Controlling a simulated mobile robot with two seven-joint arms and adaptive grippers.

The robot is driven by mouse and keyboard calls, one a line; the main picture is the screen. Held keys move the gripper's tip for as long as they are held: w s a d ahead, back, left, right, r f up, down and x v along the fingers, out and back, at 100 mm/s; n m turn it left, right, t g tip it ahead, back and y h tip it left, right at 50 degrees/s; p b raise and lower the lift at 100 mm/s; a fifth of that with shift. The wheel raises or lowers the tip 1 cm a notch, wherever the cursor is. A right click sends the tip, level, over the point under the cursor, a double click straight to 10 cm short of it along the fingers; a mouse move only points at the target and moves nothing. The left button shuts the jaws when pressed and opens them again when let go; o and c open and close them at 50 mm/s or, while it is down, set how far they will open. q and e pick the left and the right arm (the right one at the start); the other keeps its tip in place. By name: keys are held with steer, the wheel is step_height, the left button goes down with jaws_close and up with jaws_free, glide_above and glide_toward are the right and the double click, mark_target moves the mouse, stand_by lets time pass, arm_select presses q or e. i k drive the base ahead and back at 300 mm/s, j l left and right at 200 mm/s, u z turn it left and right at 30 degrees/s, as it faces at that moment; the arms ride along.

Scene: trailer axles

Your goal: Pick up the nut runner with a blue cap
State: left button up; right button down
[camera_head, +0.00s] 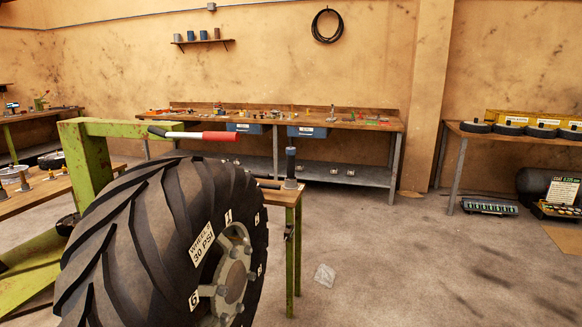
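An upright dark tool (290,168) stands on the small wooden table with green legs (285,196), just right of the big tyre. It has a narrow dark shaft and a wider base. Neither of my grippers is in view.
A large tyre (135,245) marked "30 PSI" fills the lower left, beside a green frame (90,160). A red-handled lever (220,136) sticks out above it. A workbench (390,124) lines the back wall. The floor (410,260) at right is mostly clear.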

mark_target(290, 152)
steer(key=i+l, duration=0.7)
steer(key=i, duration=0.25)
steer(key=i+l+u, duration=0.15)
steer(key=i+l, duration=0.5)
steer(key=i, duration=0.25)
steer(key=i+l, duration=0.8)
steer(key=i+j+u, duration=0.05)
steer(key=i, duration=0.05)
